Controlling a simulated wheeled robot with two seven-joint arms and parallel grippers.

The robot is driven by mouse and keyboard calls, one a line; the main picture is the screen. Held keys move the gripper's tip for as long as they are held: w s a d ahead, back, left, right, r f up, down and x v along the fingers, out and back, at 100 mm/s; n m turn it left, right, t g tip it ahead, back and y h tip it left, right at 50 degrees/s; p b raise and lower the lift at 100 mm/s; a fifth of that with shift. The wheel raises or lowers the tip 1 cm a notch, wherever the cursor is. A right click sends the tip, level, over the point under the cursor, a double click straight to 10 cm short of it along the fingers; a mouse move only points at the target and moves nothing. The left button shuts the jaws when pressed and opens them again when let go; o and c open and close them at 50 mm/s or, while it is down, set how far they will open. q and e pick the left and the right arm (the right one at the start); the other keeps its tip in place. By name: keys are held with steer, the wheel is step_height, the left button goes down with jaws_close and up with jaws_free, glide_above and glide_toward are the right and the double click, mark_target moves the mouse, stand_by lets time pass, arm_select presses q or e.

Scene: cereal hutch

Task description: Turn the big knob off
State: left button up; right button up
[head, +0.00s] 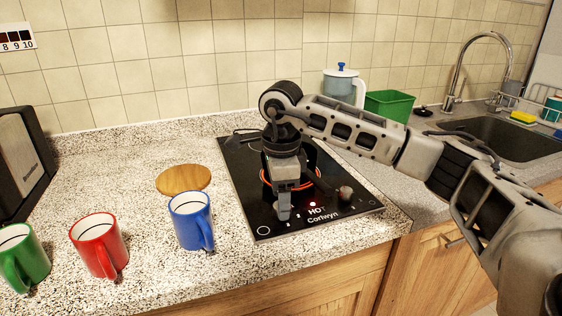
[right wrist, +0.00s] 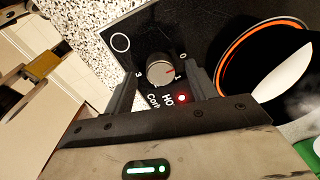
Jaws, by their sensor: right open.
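The silver knob (right wrist: 160,72) on the black cooktop (head: 255,200) sits between my right gripper's fingers in the right wrist view. Its red mark points near the "1", away from the "0". I cannot tell whether the fingers touch it. My right gripper (head: 284,208) is open, pointing down at the cooktop's front left, and hides this knob in the head view. A second silver knob (head: 345,193) stands to the right. The burner ring (right wrist: 238,45) glows orange around a dark pan, and a red "HOT" light (right wrist: 181,98) is lit.
A blue mug (head: 188,222), a red mug (head: 97,250) and a green mug (head: 22,262) stand left of the cooktop. A round wooden board (head: 183,179) lies behind the blue mug. A green bin (head: 390,105) and a sink (head: 500,138) are at the right.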

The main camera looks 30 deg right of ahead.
arm_select(q)
steer(key=shift+s+a+p, duration=0.15)
steer(key=shift+p, duration=0.55)
arm_select(e)
step_height(320, 180, up, 15)
steer(key=shift+s+f, duration=0.15)
steer(key=shift+s, duration=0.2)
arm_select(q)
steer(key=shift+r, duration=0.15)
arm_select(e)
steer(key=shift+a, duration=0.1)
